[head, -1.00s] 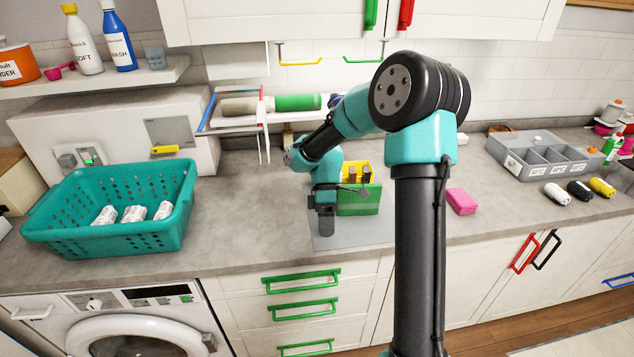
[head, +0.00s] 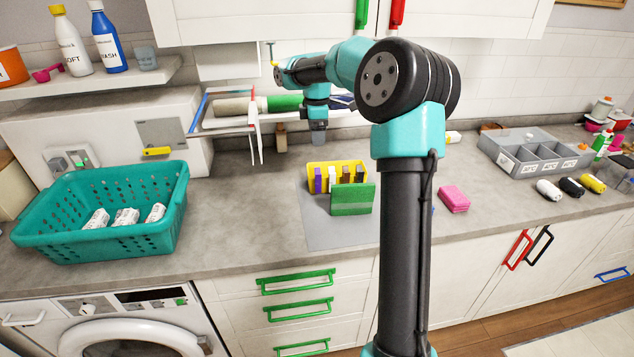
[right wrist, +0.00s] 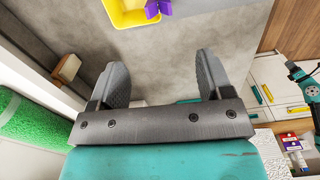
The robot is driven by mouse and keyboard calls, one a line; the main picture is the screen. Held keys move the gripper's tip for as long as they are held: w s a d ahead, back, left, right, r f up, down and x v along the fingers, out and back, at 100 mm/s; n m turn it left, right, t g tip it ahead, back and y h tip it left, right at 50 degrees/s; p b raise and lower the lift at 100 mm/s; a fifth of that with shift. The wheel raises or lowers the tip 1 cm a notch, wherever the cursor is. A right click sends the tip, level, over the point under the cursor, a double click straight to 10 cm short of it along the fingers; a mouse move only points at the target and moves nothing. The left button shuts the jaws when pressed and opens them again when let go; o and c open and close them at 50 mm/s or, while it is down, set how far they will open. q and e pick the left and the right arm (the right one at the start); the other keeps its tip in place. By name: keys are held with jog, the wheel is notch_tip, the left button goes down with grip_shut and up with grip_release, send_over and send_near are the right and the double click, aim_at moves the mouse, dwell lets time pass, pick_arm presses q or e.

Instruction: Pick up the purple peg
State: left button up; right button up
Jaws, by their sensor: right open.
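The purple peg (head: 318,180) stands upright at the left end of the yellow box (head: 310,168), beside several other pegs. It also shows in the right wrist view (right wrist: 158,7) at the top edge, against the yellow box (right wrist: 122,12). My right gripper (head: 319,138) is above and behind the box, near the wall rack, apart from the peg. In the right wrist view its two fingers (right wrist: 160,75) are spread with nothing between them. My left gripper is not in view.
A green block (head: 352,199) stands in front of the yellow box on a grey mat (head: 335,235). A rack with rolls (head: 235,105) is left of my gripper. A teal basket (head: 105,215) stands left; a pink block (head: 454,198) lies right. Counter between is clear.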

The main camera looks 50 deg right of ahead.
aim_at(318, 178)
notch_tip(318, 178, down, 12)
jog(key=shift+r, duration=0.1)
dwell(0.4)
jog(key=shift+d+f, duration=0.2)
jog(key=shift+f, duration=2.4)
jog(key=c, duration=1)
notch_tip(318, 178, up, 10)
